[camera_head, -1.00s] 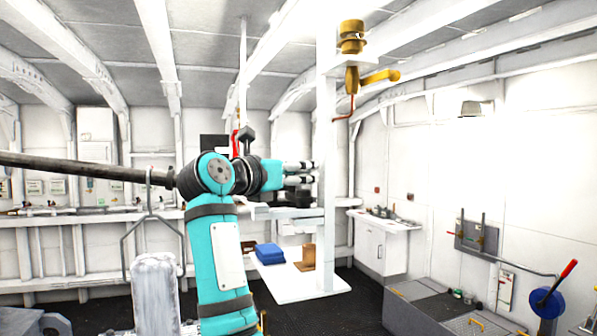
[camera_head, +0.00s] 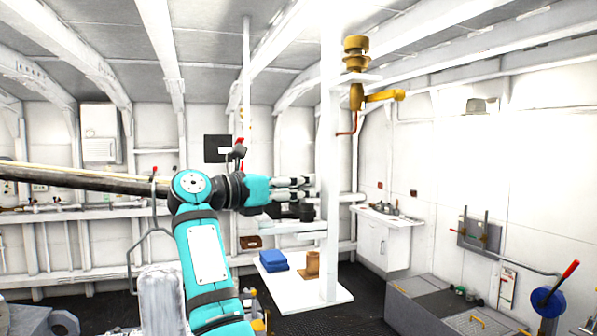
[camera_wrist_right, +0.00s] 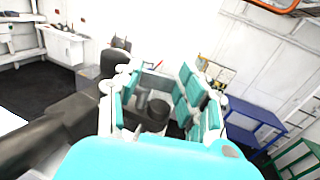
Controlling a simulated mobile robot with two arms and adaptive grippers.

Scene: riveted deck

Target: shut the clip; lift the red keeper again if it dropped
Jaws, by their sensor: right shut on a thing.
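My right gripper (camera_head: 306,188) reaches in from the lower left in the head view, its fingers pointing right. In the wrist view its teal fingers (camera_wrist_right: 165,100) are closed around a dark round fitting (camera_wrist_right: 156,112). A dark round piece (camera_head: 303,212) shows just below the fingers in the head view. A long dark bar (camera_head: 80,181) runs from the left edge behind my arm. A small red piece (camera_head: 239,141) shows behind my wrist; I cannot tell whether it is the keeper. The clip is not clear, and the fingers hide part of this area. My left gripper is out of view.
A white post (camera_head: 327,235) stands close right of the fingers. A yellow fixture (camera_head: 355,92) hangs high beside it. Dark floor is open between platform and grey chest (camera_head: 430,302).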

